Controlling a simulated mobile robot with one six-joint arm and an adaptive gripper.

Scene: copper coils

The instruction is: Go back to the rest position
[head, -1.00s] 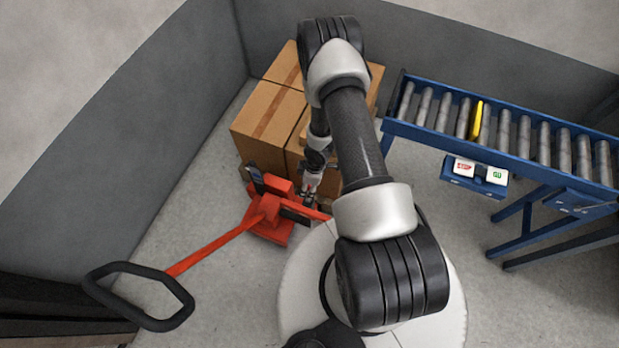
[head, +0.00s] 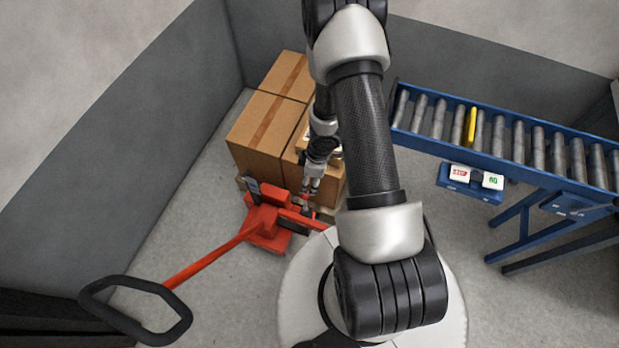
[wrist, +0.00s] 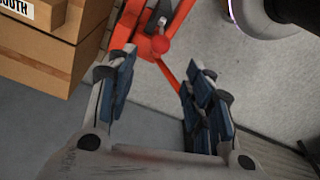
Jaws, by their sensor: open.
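My gripper (head: 308,190) hangs in front of the stacked boxes in the head view, beside the red pallet jack (head: 266,219). In the wrist view my gripper (wrist: 158,92) has its two blue-padded fingers spread wide apart, with nothing between them but a view of the floor and the red pallet jack (wrist: 120,38). My arm stretches from the base in the lower middle up and over toward the boxes. No copper coil can be made out.
Brown cardboard boxes (head: 264,122) stand on a pallet by the grey walls. A blue roller conveyor (head: 505,165) with a yellow piece (head: 472,127) and a button box (head: 471,184) is at the right. The jack's black handle (head: 135,312) reaches lower left. Floor between is bare.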

